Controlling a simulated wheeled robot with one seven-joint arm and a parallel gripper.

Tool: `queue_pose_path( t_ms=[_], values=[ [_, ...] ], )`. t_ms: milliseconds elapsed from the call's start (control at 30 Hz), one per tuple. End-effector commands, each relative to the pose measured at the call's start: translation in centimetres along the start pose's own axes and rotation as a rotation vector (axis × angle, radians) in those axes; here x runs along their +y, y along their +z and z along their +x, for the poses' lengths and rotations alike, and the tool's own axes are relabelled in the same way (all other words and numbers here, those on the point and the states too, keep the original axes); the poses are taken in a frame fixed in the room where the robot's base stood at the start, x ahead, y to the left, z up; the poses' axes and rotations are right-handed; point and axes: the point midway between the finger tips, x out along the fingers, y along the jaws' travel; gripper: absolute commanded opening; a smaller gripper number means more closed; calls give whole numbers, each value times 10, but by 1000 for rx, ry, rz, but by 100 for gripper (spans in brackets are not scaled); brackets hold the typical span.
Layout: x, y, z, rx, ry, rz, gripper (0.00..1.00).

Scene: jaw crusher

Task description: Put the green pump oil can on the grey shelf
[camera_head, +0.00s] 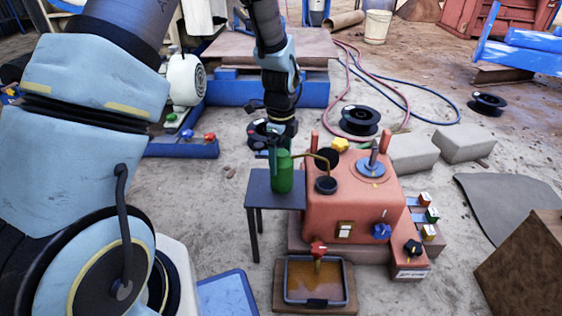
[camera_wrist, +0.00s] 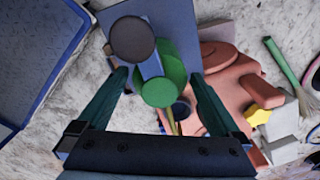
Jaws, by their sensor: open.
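The green pump oil can (camera_head: 283,178) stands upright on the small grey shelf (camera_head: 262,192), near its right edge beside the red machine. Its thin yellow spout points right, over the machine. My gripper (camera_head: 278,150) is at the can from above, its fingers beside the can's upper part. In the wrist view the can (camera_wrist: 172,78) is between the two spread fingers of my gripper (camera_wrist: 160,80). The gripper is open, and gaps show on both sides of the can. The grey shelf (camera_wrist: 180,18) lies behind the can there.
The red machine (camera_head: 340,212), with knobs and a lever, stands just right of the shelf. An oil tray (camera_head: 316,301) sits in front, and a blue tray (camera_head: 228,293) lies at the lower left. Grey blocks (camera_head: 466,144) and a black spool (camera_head: 360,121) lie behind.

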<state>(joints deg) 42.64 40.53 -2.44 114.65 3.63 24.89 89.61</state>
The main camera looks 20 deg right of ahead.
Motion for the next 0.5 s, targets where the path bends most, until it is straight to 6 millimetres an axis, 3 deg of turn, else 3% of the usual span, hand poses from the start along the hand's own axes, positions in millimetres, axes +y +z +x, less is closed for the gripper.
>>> queue_pose_path(
  t_ms=[33,200,500],
  values=[
    [-1,0,-17,1,-4,0,100],
    [-1,0,-53,0,-4,0,100],
    [0,0,-89,0,-1,2,100]
  ],
)
